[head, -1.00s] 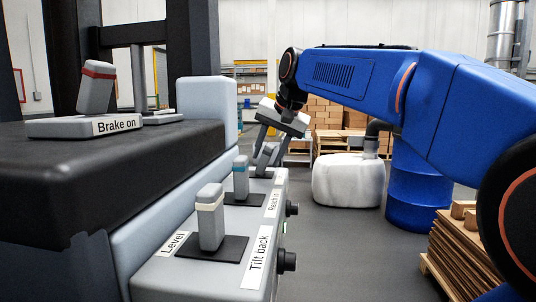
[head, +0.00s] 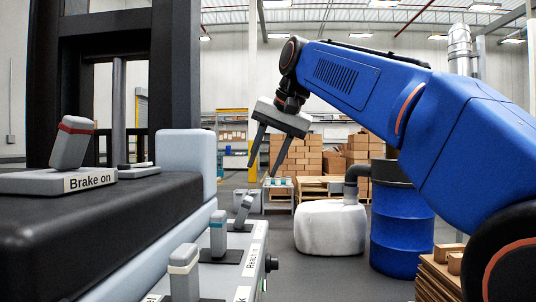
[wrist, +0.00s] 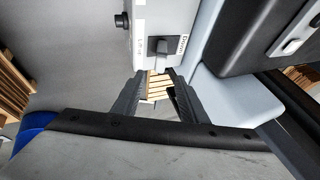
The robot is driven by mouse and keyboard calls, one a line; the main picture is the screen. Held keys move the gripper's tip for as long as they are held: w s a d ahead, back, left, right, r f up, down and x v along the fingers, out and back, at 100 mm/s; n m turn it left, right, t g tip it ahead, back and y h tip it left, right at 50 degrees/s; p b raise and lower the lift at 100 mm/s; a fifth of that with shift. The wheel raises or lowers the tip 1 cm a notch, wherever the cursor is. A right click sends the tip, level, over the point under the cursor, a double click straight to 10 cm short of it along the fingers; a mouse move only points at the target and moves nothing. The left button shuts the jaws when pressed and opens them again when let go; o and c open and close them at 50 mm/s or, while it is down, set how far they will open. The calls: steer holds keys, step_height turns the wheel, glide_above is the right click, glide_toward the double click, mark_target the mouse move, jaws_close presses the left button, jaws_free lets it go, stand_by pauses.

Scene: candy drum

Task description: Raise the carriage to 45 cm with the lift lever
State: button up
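A grey console carries a row of levers. The near lever (head: 184,272) has a cream band, the middle lever (head: 218,235) a blue band, and the far lever (head: 243,210) leans to the right. In the wrist view a dark lever (wrist: 160,48) stands on a black plate beside a small label that seems to read "Down". My gripper (head: 263,165) is open and empty, apart from the levers and above the far one. Its spread fingers also show in the wrist view (wrist: 155,75), just short of that lever. No carriage height reading is visible.
A grey lever (head: 72,145) labelled "Brake on" stands on the black ledge at left, before the dark mast (head: 172,70). A blue drum (head: 400,220), a white wrapped bundle (head: 330,228) and pallets of boxes stand behind.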

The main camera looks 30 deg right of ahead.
steer(key=shift+v, duration=1.2)
stand_by(1.2)
steer(key=o, duration=0.4)
steer(key=shift+o, duration=0.2)
steer(key=m+g+y, duration=0.2)
steer(key=m+g, duration=0.2)
steer(key=m, duration=1.3)
glide_toward(241, 211)
steer(key=shift+y, duration=0.3)
steer(key=w+f, duration=0.1)
steer(key=f, duration=0.2)
steer(key=w+a+f, duration=0.1)
steer(key=f, duration=0.2)
steer(key=w+a+f, duration=0.1)
steer(key=w+f, duration=0.1)
steer(key=f, duration=0.2)
steer(key=shift+w, duration=0.1)
